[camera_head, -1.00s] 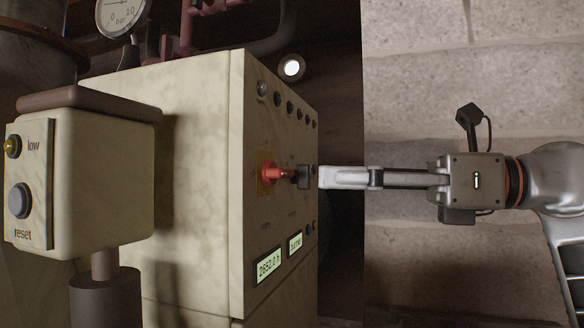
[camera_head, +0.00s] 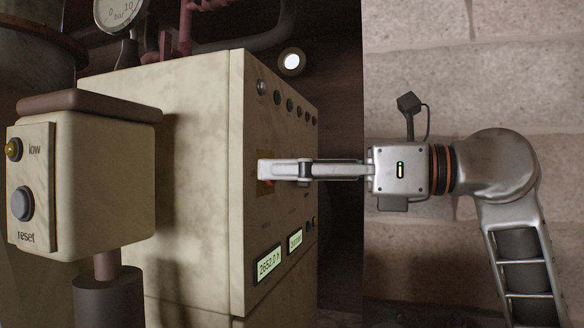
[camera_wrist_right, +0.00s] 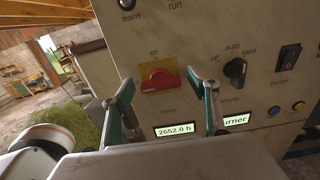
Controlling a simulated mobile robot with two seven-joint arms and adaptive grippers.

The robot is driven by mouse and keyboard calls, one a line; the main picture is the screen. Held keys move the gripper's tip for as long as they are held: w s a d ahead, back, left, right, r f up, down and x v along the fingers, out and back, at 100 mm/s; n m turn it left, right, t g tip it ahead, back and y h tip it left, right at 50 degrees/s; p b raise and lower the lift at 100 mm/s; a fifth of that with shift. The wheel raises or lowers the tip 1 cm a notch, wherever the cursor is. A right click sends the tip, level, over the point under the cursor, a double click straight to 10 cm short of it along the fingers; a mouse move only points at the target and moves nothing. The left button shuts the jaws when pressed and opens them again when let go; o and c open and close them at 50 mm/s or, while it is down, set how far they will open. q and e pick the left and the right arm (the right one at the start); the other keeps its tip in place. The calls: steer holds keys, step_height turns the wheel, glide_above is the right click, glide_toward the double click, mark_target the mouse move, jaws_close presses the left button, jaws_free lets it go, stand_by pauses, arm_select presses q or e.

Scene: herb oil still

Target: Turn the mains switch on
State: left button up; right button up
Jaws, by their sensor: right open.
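The mains switch (camera_wrist_right: 158,81) is a red rotary knob on a yellow plate, with "on" printed above and "mains" below. Its handle looks roughly level across the plate. My right gripper (camera_wrist_right: 160,78) is open, with one green-padded finger on each side of the switch in the wrist view. I cannot tell whether the fingers reach around the knob or stay in front of it; no contact shows. In the head view my right gripper (camera_head: 264,172) hides most of the switch, leaving a small red and yellow patch. My left gripper is not in view.
The cream cabinet (camera_head: 170,150) also carries a black off/auto/hand selector (camera_wrist_right: 235,70) right of the switch and a lit hours display (camera_wrist_right: 175,129) below. A reset box (camera_head: 105,185) on a post stands at the left. A stone wall (camera_head: 450,70) lies behind my arm.

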steer(key=c, duration=1.1)
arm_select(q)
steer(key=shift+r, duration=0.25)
arm_select(e)
steer(key=shift+m, duration=0.3)
arm_select(q)
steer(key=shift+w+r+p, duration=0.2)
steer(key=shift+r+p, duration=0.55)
steer(key=shift+p, duration=0.05)
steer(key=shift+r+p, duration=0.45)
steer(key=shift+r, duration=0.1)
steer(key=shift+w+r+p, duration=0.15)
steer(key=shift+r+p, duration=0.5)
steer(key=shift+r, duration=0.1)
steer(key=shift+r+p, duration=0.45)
arm_select(e)
steer(key=m, duration=1.7)
steer(key=shift+w+d+f+m, duration=0.1)
steer(key=shift+w+f+m, duration=0.15)
steer(key=shift+m, duration=0.15)
